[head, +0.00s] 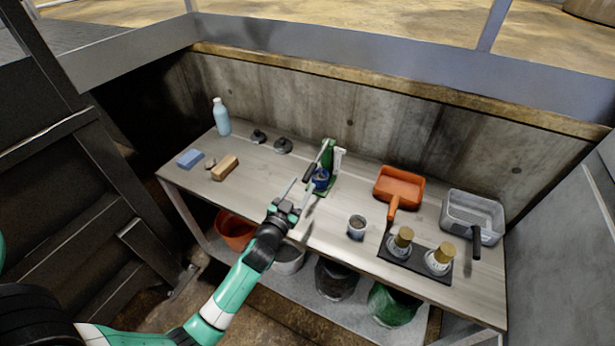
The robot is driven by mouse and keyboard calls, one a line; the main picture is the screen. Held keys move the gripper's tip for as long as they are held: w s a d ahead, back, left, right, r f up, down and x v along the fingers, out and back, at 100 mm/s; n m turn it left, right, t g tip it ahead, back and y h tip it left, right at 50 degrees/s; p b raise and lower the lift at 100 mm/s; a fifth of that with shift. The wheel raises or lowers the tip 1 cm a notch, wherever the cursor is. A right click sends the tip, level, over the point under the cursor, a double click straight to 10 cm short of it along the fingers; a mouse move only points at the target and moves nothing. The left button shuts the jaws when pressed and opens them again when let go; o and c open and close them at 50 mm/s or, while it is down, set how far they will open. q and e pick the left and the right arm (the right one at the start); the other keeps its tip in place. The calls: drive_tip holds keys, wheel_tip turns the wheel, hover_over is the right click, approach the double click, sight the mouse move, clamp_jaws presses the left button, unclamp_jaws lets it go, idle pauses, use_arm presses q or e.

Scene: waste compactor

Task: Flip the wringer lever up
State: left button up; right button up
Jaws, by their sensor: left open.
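The wringer (328,155) is a small green upright device on the workbench, just behind the middle. It has a pale metal part on its right side and a blue part low at its front. A short dark handle (309,173) sticks out at its front left and looks like the lever; its exact angle is hard to tell. My left gripper (299,192) is open, its two fingers pointing up the picture at the wringer, just in front of the dark handle. I see no clear contact between them. My right gripper is not in view.
The workbench (260,199) holds a blue bottle (222,117), a blue sponge (190,158), a wooden brush (225,168), a dark cup (356,227), an orange pan (399,187), a grey tray (473,212) and two brushes on a black mat (400,263). Buckets stand below.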

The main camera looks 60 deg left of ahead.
sight(317, 160)
use_arm(q)
drive_tip(key=x, duration=0.4)
drive_tip(key=shift+w+a, duration=0.25)
drive_tip(key=shift+w, duration=0.05)
drive_tip(key=shift+c, duration=0.2)
clamp_jaws()
idle(0.9)
